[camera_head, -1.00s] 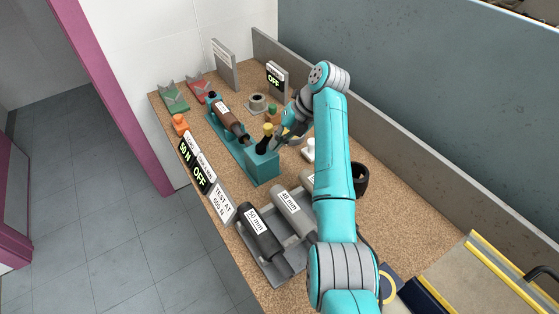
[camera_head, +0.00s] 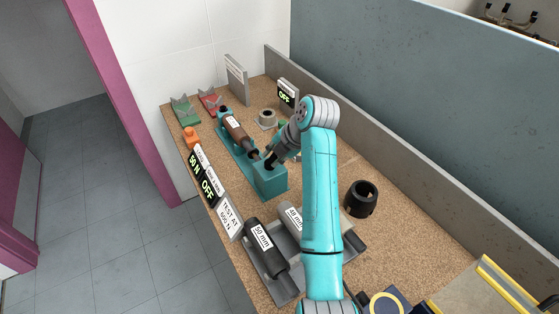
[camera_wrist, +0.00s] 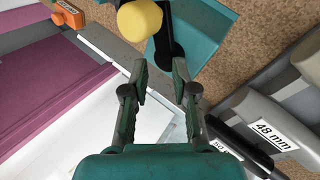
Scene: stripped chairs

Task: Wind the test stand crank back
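The teal test stand (camera_head: 272,182) stands on the cork bench, with a brown cylinder (camera_head: 238,130) lying in it. In the wrist view its crank shows as a black arm (camera_wrist: 166,45) with a yellow knob (camera_wrist: 140,20) at the top of the picture, beside part of the teal end block (camera_wrist: 205,28). My gripper (camera_wrist: 161,84) is open and empty in the wrist view, its fingertips just below the knob and crank arm in the picture. In the head view my gripper (camera_head: 275,157) is at the end block, and it and my arm hide the knob.
A grey rack holds the 50 mm (camera_head: 265,245) and 48 mm cylinders (camera_head: 293,217) at the near end. A black cup (camera_head: 361,198) stands right of my arm. Signs (camera_head: 229,214) line the left edge.

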